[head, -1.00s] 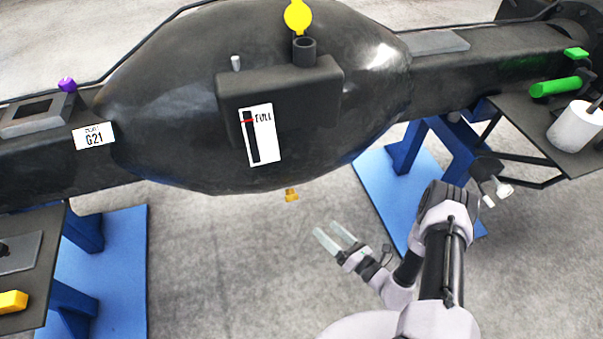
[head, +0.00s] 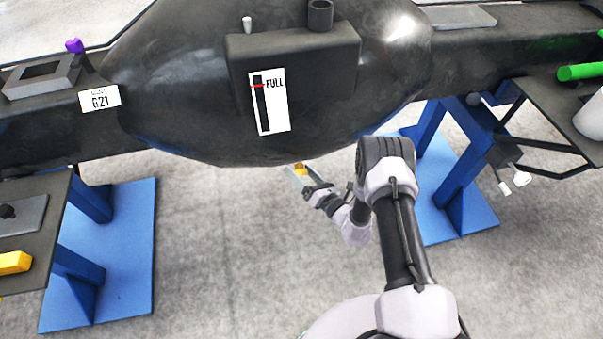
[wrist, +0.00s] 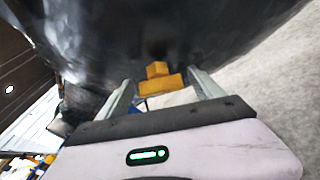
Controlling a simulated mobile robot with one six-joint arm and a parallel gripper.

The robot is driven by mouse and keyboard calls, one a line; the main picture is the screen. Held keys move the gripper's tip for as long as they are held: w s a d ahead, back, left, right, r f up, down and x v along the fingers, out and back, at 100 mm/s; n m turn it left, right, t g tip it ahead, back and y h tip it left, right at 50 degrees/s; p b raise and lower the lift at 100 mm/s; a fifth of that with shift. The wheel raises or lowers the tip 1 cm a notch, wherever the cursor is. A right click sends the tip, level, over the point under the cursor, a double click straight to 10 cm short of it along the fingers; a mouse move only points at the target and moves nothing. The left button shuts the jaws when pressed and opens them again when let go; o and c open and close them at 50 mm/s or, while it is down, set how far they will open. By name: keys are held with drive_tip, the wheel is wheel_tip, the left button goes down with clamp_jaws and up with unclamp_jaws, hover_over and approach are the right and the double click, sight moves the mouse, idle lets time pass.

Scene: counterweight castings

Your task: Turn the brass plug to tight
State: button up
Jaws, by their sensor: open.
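The brass plug (head: 300,169) hangs under the belly of the large black casting (head: 200,110). In the wrist view the plug (wrist: 160,82) shows as a yellow-brown block with a smaller block on it, against the dark casting. My gripper (head: 297,178) is open just below the casting, with the plug at its fingertips. In the wrist view the two fingers (wrist: 163,88) stand on either side of the plug, and a gap shows at least on the right side. How far the plug is turned cannot be told.
A gauge marked FULL (head: 269,103) is on the casting's front, with a G21 label (head: 99,98) at left. Blue stands (head: 108,250) hold both ends. Side shelves carry a yellow block (head: 14,263) and a green cylinder (head: 580,72). The floor below is clear.

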drive_tip(key=c, duration=1.4)
drive_tip(key=shift+f+b, duration=0.1)
drive_tip(key=shift+b, duration=0.3)
drive_tip(key=y+b, duration=0.1)
drive_tip(key=b, duration=0.1)
drive_tip(key=shift+w+d+f+m+g+y+b, duration=0.1)
drive_tip(key=shift+f+m+g+y+b, duration=0.1)
drive_tip(key=shift+m+g+y+b, duration=0.15)
drive_tip(key=m+y+b, duration=0.1)
drive_tip(key=y+b, duration=0.1)
drive_tip(key=b, duration=0.1)
drive_tip(key=shift+f+b, duration=0.1)
drive_tip(key=shift+b, duration=0.2)
drive_tip(key=m+g+y+b, duration=0.1)
drive_tip(key=y+b, duration=0.1)
drive_tip(key=b, duration=0.1)
drive_tip(key=shift+y+b, duration=0.25)
drive_tip(key=shift+b, duration=0.15)
drive_tip(key=shift+r+m+y+b, duration=0.2)
drive_tip(key=shift+m+y+b, duration=0.25)
drive_tip(key=shift+b, duration=0.4)
drive_tip(key=shift+r+y, duration=0.1)
drive_tip(key=shift+y, duration=0.15)
